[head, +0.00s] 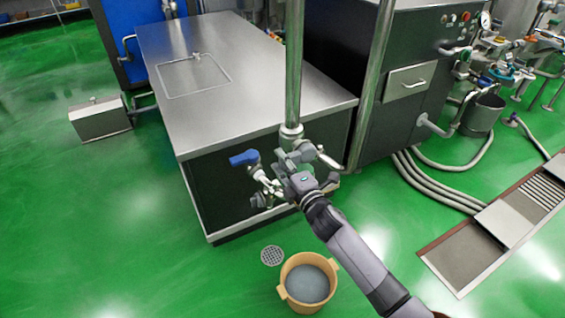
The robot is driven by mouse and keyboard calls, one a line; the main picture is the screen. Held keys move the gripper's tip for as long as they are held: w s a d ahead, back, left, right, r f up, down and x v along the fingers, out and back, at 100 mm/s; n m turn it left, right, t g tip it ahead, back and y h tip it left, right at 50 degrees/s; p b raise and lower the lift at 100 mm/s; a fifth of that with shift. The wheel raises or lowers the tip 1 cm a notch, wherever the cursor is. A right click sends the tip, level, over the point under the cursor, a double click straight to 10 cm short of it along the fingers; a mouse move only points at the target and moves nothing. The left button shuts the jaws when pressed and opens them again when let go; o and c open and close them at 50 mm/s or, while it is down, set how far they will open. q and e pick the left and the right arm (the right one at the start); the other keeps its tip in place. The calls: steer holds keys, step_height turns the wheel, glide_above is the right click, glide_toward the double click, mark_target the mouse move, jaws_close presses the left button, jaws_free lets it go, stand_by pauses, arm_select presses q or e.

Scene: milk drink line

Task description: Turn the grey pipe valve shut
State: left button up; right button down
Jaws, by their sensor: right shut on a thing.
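My right gripper (286,163) reaches in from the lower right, in front of the steel cabinet's corner. It is shut on the grey pipe valve at the foot of the upright steel pipe (294,75). The fingers and wrist hide most of the valve, so its exact turn cannot be read. A bright metal fitting (325,160) shows just right of the gripper. A blue handle (244,157) on a small white and metal tap sits just left of the gripper, apart from it. My left gripper is not in view.
A tan bucket (305,284) with grey contents stands on the green floor below, beside a round drain (272,256). The steel-topped cabinet (230,110) is behind. Hoses (440,185) and a floor grate (460,260) lie right. Floor at left is mostly clear.

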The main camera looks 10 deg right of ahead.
steer(key=shift+f, duration=0.15)
steer(key=c, duration=1.2)
jaws_free()
steer(key=shift+o, duration=0.2)
steer(key=shift+s, duration=0.1)
steer(key=v, duration=1.2)
